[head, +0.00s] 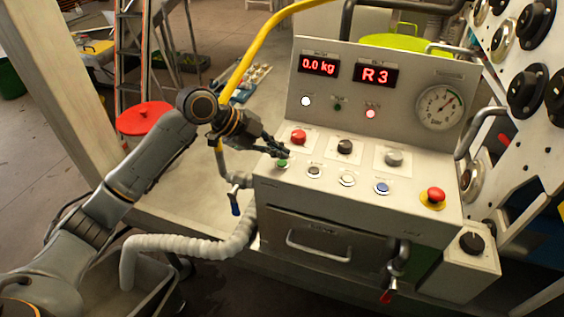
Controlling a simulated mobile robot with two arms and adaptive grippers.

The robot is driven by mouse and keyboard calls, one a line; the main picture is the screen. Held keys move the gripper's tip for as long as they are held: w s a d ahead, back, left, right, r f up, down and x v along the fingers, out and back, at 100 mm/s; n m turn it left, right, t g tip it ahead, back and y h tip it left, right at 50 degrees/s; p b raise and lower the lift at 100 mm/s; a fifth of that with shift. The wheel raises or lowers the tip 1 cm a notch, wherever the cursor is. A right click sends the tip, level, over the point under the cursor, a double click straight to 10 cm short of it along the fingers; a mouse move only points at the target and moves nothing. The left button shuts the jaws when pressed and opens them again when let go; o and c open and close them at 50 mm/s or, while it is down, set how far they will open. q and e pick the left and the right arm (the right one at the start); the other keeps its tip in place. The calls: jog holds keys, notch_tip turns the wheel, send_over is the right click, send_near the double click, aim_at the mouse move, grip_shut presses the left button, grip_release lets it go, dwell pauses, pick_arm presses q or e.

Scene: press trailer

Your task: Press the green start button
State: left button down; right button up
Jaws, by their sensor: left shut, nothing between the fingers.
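The green start button (283,163) sits at the left end of the front row on the press's sloped control panel (330,190). My left gripper (286,153) is shut and empty. Its fingertips are just above and behind the green button in the head view; I cannot tell whether they touch it. The gripper points down to the right, with my arm coming in from the left. My right gripper is not in view.
Nearby are a red button (298,137), a black knob (345,147), white buttons, a blue button (382,188) and a red emergency stop (433,197) on yellow. Displays read "0.0 kg" and "R3" (375,75). A yellow hose (262,45) rises behind my gripper.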

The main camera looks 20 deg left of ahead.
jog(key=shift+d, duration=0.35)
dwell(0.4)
pick_arm(q)
jog(key=shift+f, duration=0.1)
jog(key=shift+f, duration=0.3)
jog(key=shift+f, duration=0.45)
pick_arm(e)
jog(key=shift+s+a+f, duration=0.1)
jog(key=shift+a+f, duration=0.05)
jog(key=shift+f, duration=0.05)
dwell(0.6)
pick_arm(q)
jog(key=shift+r+p, duration=0.55)
jog(key=shift+r, duration=0.3)
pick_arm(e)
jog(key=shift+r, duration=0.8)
